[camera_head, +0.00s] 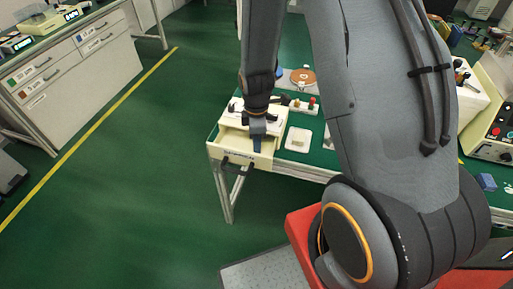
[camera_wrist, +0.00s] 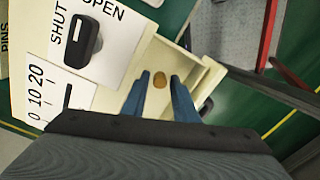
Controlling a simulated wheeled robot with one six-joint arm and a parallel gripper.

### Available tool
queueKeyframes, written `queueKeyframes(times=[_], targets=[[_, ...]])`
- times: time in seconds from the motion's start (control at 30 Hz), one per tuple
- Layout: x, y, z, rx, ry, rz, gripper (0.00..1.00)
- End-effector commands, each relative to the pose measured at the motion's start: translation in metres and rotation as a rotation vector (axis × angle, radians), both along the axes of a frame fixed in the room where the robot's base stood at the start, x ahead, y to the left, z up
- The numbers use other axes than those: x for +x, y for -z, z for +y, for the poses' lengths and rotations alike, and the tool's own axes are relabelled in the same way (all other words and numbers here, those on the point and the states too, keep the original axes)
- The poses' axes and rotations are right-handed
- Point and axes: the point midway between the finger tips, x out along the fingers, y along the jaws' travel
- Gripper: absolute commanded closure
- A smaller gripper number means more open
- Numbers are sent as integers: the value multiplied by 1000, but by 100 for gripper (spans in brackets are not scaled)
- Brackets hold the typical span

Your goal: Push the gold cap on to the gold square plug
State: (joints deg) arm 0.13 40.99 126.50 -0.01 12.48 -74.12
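A small gold round piece, seemingly the gold cap (camera_wrist: 160,80), lies in the open drawer (camera_wrist: 213,76) of a cream box. In the wrist view my gripper (camera_wrist: 160,75) has its two blue fingers apart, with the gold piece showing between their tips and a gap on each side. I cannot tell how high the tips are above it. In the head view my gripper (camera_head: 257,145) points down into the drawer (camera_head: 233,143); the gold piece is hidden there. I cannot make out the gold square plug in either view.
The box top has a black knob (camera_wrist: 82,42) marked SHUT and OPEN. The drawer's walls stand close around my fingers. On the green table are a pale square tray (camera_head: 298,139), a copper-coloured disc (camera_head: 302,77) and a small unit with red buttons (camera_head: 304,106).

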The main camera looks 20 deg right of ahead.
Motion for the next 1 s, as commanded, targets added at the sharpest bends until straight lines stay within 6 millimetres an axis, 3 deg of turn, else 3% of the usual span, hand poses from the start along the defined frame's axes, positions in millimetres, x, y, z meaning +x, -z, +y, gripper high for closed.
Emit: queueKeyframes(times=[0.17, 0.33, 0.77, 1.0], targets=[[0, 0, 0, 0, 0, 0, 74], [0, 0, 0, 0, 0, 0, 100], [0, -5, 0, 0, 0, 0, 100], [1, -27, 0, 0, 0, -4, 100]])
